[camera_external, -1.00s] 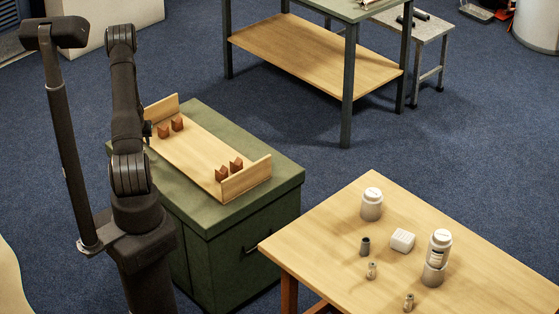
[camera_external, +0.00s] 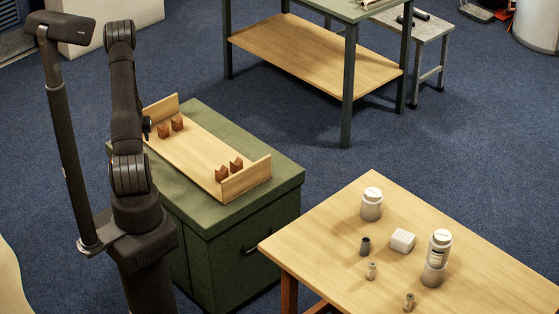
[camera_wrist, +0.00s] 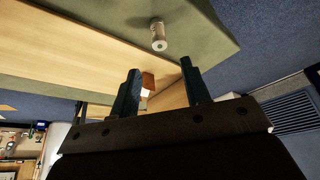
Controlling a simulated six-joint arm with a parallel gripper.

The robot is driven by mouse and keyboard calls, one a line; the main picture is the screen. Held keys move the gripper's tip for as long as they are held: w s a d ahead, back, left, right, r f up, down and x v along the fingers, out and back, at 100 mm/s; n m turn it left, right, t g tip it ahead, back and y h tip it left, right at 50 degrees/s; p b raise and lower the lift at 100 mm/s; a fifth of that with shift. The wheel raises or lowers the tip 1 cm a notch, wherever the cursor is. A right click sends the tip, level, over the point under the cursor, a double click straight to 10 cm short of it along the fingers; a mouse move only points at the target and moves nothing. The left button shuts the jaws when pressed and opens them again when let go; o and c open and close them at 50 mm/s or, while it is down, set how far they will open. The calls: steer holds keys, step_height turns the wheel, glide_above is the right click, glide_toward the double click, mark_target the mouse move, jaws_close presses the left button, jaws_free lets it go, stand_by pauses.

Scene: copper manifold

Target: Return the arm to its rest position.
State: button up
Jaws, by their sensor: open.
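My gripper (camera_wrist: 160,68) shows in the wrist view with its two dark fingers apart and nothing held between them. In the external view my arm stands at the left, beside the green cabinet, and mostly hides the gripper. The wooden tray (camera_external: 199,147) with upright end boards lies on the cabinet top, just right of my arm. Brown notched blocks stand near each end of the tray, a far pair (camera_external: 171,127) and a near pair (camera_external: 229,170). In the wrist view one brown block (camera_wrist: 148,81) shows beyond the gap between the fingers.
The green cabinet (camera_external: 251,211) stands beside my arm. A small metallic cylinder (camera_wrist: 158,36) is on its top in the wrist view. A wooden table (camera_external: 333,239) at the lower right holds white-capped bottles, a white block and small fittings. Blue floor separates them from the rear workbench (camera_external: 315,56).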

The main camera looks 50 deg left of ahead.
steer(key=x, duration=1.1)
steer(key=shift+s+d+f, duration=0.1)
steer(key=shift+f, duration=0.05)
